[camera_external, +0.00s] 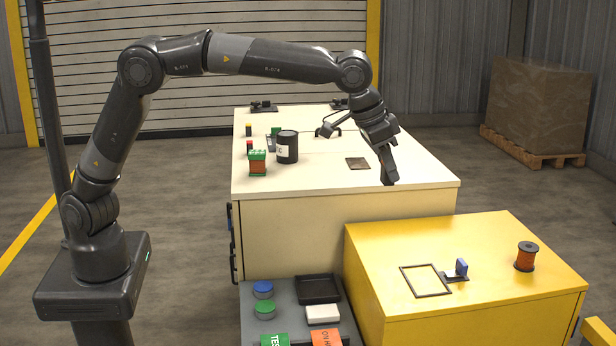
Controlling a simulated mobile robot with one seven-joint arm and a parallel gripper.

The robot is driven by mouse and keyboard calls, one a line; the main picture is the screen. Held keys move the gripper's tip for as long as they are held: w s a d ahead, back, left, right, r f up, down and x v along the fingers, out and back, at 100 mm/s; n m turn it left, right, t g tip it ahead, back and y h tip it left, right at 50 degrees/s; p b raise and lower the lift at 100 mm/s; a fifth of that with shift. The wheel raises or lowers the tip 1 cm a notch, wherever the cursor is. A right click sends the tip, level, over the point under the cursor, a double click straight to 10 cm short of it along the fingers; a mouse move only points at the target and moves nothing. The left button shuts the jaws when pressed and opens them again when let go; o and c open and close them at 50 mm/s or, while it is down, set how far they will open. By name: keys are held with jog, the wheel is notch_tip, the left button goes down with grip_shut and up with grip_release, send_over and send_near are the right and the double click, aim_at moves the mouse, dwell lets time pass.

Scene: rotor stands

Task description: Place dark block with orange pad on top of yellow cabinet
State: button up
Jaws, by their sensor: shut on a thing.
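My gripper (388,178) points down over the front right part of the cream worktop, near its front edge. It is shut on a dark block, which blends with the dark fingers; no orange pad shows on it from this side. The yellow cabinet (370,292) stands in front and to the right of the worktop, and its top is lower. On its top are a thin black rectangular frame (403,279), a small dark stand with a blue piece (461,268) and an orange spool with black ends (526,257). My gripper is behind and above the cabinet.
The cream worktop (420,172) holds a black can (287,147), a green-and-orange block (258,163), small dark blocks with coloured tops (249,147) and a flat dark square (358,163). A grey lower surface (290,316) holds round lids and a black tray (318,289).

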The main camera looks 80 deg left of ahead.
jog(key=s+d, duration=0.2)
jog(key=d, duration=0.5)
send_over(407, 281)
jog(key=s, duration=0.2)
jog(key=f, duration=2.2)
jog(key=shift+w+d+f, duration=0.1)
jog(key=shift+w+f, duration=0.1)
jog(key=shift+w, duration=0.05)
jog(key=shift+f, duration=2)
jog(key=o, duration=1)
jog(key=shift+f, duration=0.15)
jog(key=shift+c, duration=0.2)
